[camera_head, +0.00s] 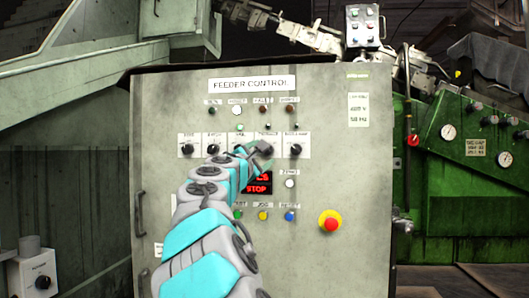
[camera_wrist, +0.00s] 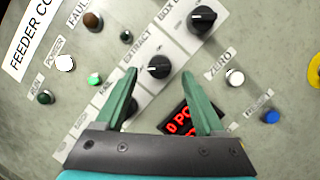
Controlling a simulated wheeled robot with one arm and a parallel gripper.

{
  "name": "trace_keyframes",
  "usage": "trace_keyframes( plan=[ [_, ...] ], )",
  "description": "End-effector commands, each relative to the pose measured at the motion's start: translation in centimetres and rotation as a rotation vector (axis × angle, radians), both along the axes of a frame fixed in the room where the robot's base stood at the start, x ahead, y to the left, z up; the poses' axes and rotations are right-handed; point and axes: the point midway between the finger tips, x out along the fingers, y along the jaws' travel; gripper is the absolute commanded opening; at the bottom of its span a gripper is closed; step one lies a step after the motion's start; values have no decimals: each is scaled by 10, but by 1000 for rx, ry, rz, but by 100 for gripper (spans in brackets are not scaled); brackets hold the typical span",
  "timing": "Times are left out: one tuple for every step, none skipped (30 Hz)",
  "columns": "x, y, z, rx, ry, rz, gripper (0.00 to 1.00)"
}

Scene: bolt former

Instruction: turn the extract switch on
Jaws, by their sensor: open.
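The extract switch (camera_wrist: 159,65) is a black rotary knob with a white pointer mark, on a pale label plate marked EXTRACT. In the wrist view it sits between and slightly beyond my two green fingertips, with a gap on each side. My gripper (camera_wrist: 158,76) is open and empty, facing the panel. In the head view my gripper (camera_head: 260,150) is in front of the knob row and largely hides the extract switch there. I cannot tell how far the fingertips are from the panel.
The FEEDER CONTROL panel (camera_head: 340,90) carries several similar knobs, including a neighbouring black knob (camera_wrist: 204,20) and another (camera_head: 296,150) to the right. A red display (camera_wrist: 182,122), a blue button (camera_wrist: 271,116) and a red emergency stop (camera_head: 330,221) sit lower. A green machine (camera_head: 460,190) stands right.

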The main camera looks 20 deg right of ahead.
Motion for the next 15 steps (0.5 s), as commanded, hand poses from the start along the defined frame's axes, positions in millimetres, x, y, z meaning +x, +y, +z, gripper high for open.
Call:
trace_keyframes(
  plan=[
    [5,-4,2,1,0,2,71],
    [8,-6,2,1,0,2,71],
    [11,-9,3,2,0,2,71],
    [12,-11,4,2,0,2,71],
    [14,-13,4,3,-1,2,71],
    [15,-15,5,3,0,2,71],
    [16,-16,5,2,0,1,71],
    [16,-17,5,2,0,0,71],
    [17,-18,6,1,0,0,71],
    [17,-18,6,1,0,0,71],
    [17,-18,6,1,0,-1,71],
    [17,-18,6,1,0,-1,71],
    [17,-18,6,1,0,-1,71],
    [17,-18,6,1,0,-1,71],
    [17,-18,6,1,0,-1,71]
  ],
)
